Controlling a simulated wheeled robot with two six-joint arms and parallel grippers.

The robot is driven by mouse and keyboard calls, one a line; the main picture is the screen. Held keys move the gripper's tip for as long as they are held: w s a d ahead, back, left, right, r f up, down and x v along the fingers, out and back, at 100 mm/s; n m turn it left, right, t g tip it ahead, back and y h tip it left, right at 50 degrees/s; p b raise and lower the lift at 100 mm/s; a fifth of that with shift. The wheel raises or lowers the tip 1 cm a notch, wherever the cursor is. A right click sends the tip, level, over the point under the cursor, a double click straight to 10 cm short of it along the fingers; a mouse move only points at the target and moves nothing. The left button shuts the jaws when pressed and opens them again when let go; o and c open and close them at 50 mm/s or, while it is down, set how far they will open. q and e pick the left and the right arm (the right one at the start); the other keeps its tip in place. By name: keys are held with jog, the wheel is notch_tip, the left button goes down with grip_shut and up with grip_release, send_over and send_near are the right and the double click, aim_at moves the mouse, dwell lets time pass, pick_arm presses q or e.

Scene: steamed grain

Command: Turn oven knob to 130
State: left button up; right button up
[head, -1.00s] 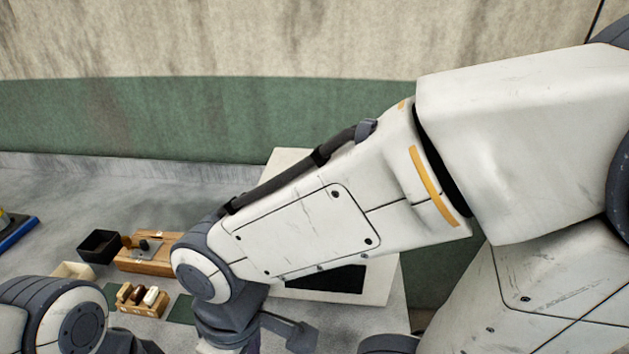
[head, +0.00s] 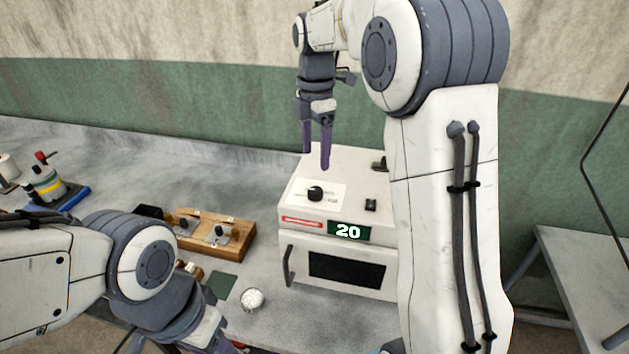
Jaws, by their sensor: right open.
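The white oven (head: 342,215) stands on the counter in the middle of the head view. Its round black knob (head: 315,194) sits on the top face, left of a small black switch. The green display (head: 348,231) on the front edge reads 20. My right gripper (head: 316,162) points down, open and empty, its purple fingers above and just behind the knob, apart from it. My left gripper (head: 228,350) is at the bottom edge, mostly cut off, so its jaws cannot be made out.
A wooden block with metal parts (head: 210,232) lies left of the oven. A small bowl of white grains (head: 252,299) and a dark green pad (head: 221,285) are in front of it. A blue-based device (head: 48,188) stands at far left. My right forearm hides the oven's right side.

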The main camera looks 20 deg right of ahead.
aim_at(315, 190)
notch_tip(315, 190, down, 10)
jog(key=shift+a+r+p, duration=0.1)
jog(key=shift+p, duration=1.05)
grip_shut()
